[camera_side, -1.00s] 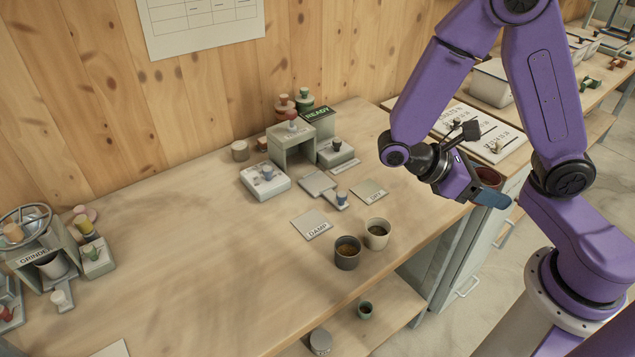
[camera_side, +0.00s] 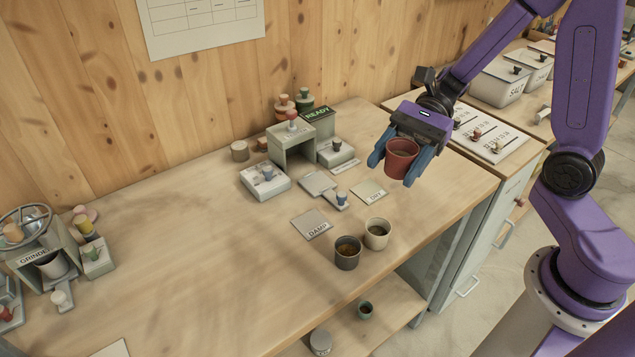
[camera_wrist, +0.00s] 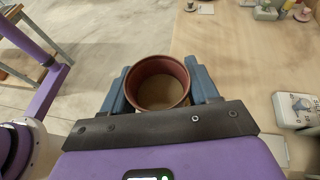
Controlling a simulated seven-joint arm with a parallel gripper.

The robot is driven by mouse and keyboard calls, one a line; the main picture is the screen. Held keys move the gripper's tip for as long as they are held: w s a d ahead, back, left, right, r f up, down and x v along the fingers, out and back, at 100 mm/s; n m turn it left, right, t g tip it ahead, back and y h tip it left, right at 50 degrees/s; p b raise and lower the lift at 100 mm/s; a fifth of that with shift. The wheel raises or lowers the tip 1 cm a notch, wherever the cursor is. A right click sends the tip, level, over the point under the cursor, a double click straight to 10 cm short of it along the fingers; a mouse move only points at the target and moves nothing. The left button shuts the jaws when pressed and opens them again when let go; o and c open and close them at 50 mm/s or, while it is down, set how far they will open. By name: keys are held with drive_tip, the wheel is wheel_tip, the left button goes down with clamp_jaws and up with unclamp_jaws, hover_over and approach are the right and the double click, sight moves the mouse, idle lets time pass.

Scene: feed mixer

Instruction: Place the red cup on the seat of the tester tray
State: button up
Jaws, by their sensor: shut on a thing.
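My gripper (camera_side: 401,158) is shut on the red cup (camera_side: 402,162) and holds it upright above the right part of the bench. In the wrist view the red cup (camera_wrist: 158,84) sits between the two blue fingers, with its open mouth toward the camera and a brownish inside. The tester (camera_side: 293,140) is a grey arch with a red knob on top, left of my gripper. A flat grey tray (camera_side: 318,183) lies in front of the arch, with a blue-knobbed part at its right end. I cannot make out the seat clearly.
A dark cup (camera_side: 347,256) and a pale cup (camera_side: 377,236) with contents stand near the front edge. Plates marked DAMP (camera_side: 312,224) and DRY (camera_side: 370,191) lie flat. A READY sign (camera_side: 317,114) stands behind. The bench's left middle is clear.

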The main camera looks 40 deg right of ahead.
drive_tip(key=w+d+r+m+t, duration=0.1)
drive_tip(key=w+r+m+t, duration=0.2)
drive_tip(key=w+m+t, duration=0.25)
drive_tip(key=m+t+h, duration=0.1)
drive_tip(key=m+t, duration=0.2)
drive_tip(key=t, duration=0.2)
hover_over(313, 183)
drive_tip(key=shift+g, duration=0.25)
wheel_tip(313, 183, down, 19)
drive_tip(key=shift+s+f, duration=0.1)
drive_tip(key=shift+f, duration=1.75)
drive_tip(key=o, duration=1.1)
drive_tip(key=shift+f, duration=0.15)
drive_tip(key=shift+c, duration=0.2)
